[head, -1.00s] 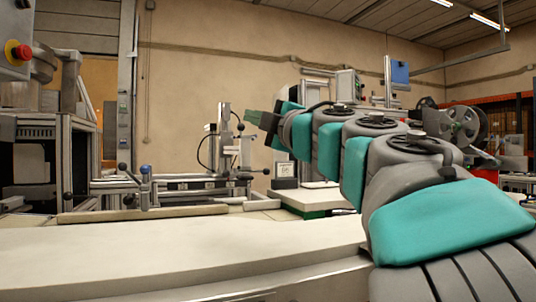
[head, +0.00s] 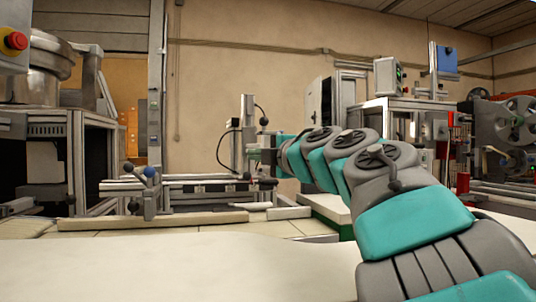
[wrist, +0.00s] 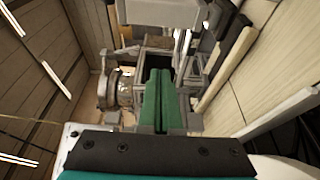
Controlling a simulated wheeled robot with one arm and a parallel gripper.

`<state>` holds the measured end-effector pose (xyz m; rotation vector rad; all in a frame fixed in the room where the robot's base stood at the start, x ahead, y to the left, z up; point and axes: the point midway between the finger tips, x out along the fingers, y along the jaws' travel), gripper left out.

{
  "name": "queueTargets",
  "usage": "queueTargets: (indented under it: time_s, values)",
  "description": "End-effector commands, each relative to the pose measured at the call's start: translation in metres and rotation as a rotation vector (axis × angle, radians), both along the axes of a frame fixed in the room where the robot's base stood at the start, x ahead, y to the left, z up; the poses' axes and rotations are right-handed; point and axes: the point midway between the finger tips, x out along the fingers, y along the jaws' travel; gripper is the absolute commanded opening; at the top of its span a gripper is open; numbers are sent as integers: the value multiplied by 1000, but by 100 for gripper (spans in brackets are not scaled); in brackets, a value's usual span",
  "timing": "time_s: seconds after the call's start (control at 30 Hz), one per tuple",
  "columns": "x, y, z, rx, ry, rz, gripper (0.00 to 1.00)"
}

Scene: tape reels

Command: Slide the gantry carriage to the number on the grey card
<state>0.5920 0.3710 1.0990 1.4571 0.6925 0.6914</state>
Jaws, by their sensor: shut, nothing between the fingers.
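A gantry with horizontal metal rails (head: 205,188) stands left of centre in the head view. An upright post (head: 247,120) with a black lever rises near its right end. A blue-knobbed clamp (head: 149,174) stands at the left end. I cannot tell which part is the carriage. My gripper (head: 262,150) is beside the post in this view; I cannot tell whether it touches it. In the wrist view its green fingers (wrist: 156,100) are together with nothing between them, pointing toward metal frames. No grey card or number is readable.
A pale work surface (head: 180,265) fills the front. A metal frame bench (head: 75,150) with a red stop button (head: 15,40) stands left. A machine with a reel (head: 516,120) stands at the right. A pale bar (head: 150,221) lies in front of the gantry.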

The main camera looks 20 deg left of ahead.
Motion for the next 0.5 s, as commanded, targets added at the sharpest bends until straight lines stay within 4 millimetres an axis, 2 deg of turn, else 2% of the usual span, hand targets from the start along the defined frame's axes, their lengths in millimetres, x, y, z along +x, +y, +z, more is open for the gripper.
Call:
queueTargets:
  time_s: [0.33,0.5]
  values:
    - [28,37,2,0,-1,2,0]
    - [42,15,-2,3,2,0,0]
